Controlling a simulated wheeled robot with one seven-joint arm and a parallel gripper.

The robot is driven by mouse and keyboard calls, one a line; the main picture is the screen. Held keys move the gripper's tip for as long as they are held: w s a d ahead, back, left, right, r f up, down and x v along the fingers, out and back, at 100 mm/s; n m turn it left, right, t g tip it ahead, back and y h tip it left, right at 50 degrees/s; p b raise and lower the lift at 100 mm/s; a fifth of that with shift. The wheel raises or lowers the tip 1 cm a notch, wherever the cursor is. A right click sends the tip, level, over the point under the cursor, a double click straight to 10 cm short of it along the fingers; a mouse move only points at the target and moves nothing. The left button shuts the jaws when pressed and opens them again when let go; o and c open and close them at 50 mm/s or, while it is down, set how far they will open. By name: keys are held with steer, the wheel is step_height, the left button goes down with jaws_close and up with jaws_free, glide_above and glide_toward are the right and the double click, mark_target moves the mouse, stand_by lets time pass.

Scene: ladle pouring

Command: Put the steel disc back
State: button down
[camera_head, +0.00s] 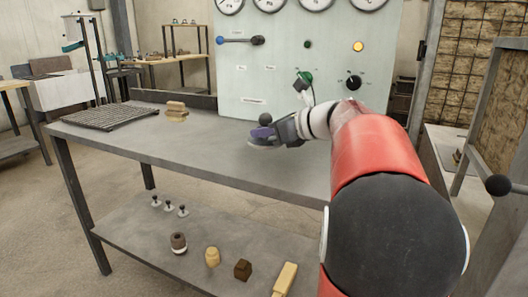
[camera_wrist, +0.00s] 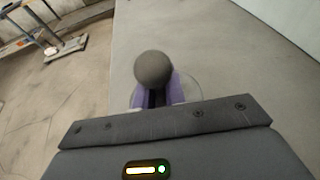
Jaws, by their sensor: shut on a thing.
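My gripper (camera_head: 270,134) is over the grey workbench (camera_head: 220,158), in front of the control panel. Its purple-lined fingers are shut around the stem of a dark round knob; the gripper also shows in the wrist view (camera_wrist: 156,92). The knob (camera_wrist: 153,68) stands up above the fingertips. A thin grey disc (camera_head: 262,144), which looks like the steel disc, shows beneath the fingers and looks joined to the knob. Its rim (camera_wrist: 190,84) is partly hidden by the fingers in the wrist view. I cannot tell whether the disc touches the bench.
A dark grate (camera_head: 105,116) lies at the bench's left end, near stacked wooden blocks (camera_head: 176,111). The control panel (camera_head: 300,60) rises behind the bench, with levers and knobs. Several small items stand on the lower shelf (camera_head: 135,240). The middle of the bench is clear.

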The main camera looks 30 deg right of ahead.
mark_target(265, 159)
steer(key=shift+f+b, duration=0.45)
steer(key=shift+f, duration=1.65)
steer(key=shift+f, duration=0.1)
steer(key=c, duration=1.5)
jaws_free()
steer(key=shift+o, duration=0.2)
steer(key=shift+s+d, duration=0.1)
steer(key=shift+s, duration=0.05)
steer(key=v, duration=1.1)
steer(key=shift+s+d+p, duration=0.15)
steer(key=shift+s+p, duration=0.15)
steer(key=shift+p, duration=0.05)
